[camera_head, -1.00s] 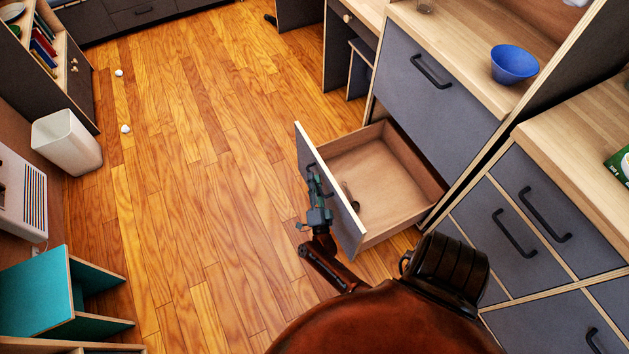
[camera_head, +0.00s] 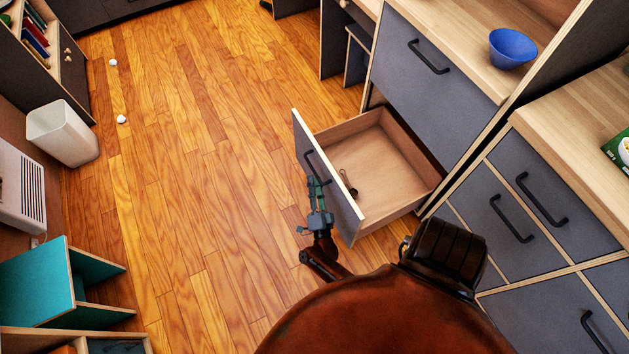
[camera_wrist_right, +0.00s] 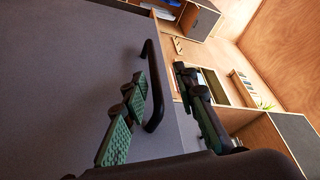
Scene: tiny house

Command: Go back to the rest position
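My right gripper (camera_head: 317,192) is in front of the open lower drawer (camera_head: 392,172), beside its grey front panel. In the right wrist view, my right gripper (camera_wrist_right: 165,125) has its two fingers well apart and holds nothing. The dark drawer handle (camera_wrist_right: 152,85) shows between them, close to one finger; I cannot tell whether they touch. The drawer is pulled out, and a small dark item (camera_head: 348,183) lies inside it. My left gripper is in neither view.
A blue bowl (camera_head: 512,48) stands on the wooden counter above. Closed grey drawers (camera_head: 510,205) are at the right. A white bin (camera_head: 62,134), a teal shelf (camera_head: 35,285) and two small white objects on the floor are at the left. The middle floor (camera_head: 200,170) is clear.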

